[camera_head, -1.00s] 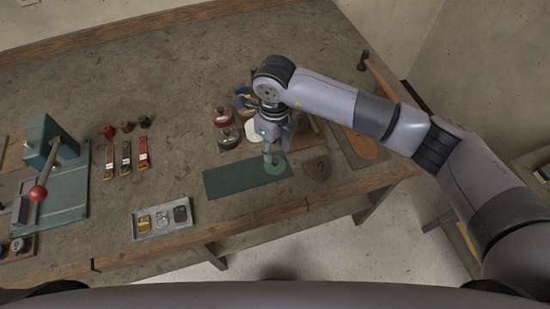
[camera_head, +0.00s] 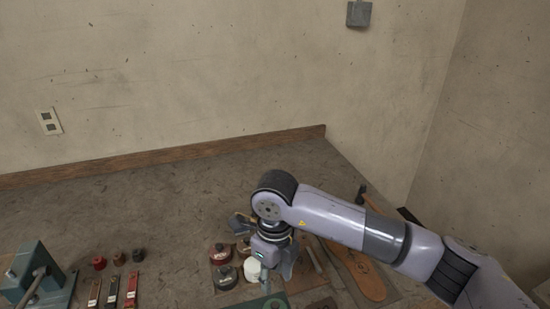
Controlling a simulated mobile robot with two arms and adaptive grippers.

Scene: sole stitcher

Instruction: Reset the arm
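My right arm reaches in from the right over the workbench (camera_head: 180,215). Its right gripper (camera_head: 274,283) points down near the bottom edge of the view, beside a white round piece (camera_head: 252,269) and above the green mat (camera_head: 252,304). The fingertips are small and partly cut off by the frame edge, so I cannot tell whether they are open or shut. My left gripper does not show.
Red and dark spools (camera_head: 220,254) stand left of the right gripper. A brown sole (camera_head: 362,274) and a hammer (camera_head: 361,193) lie to its right. A green press (camera_head: 32,272) stands at far left, near several strips (camera_head: 112,291). The bench's back middle is clear.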

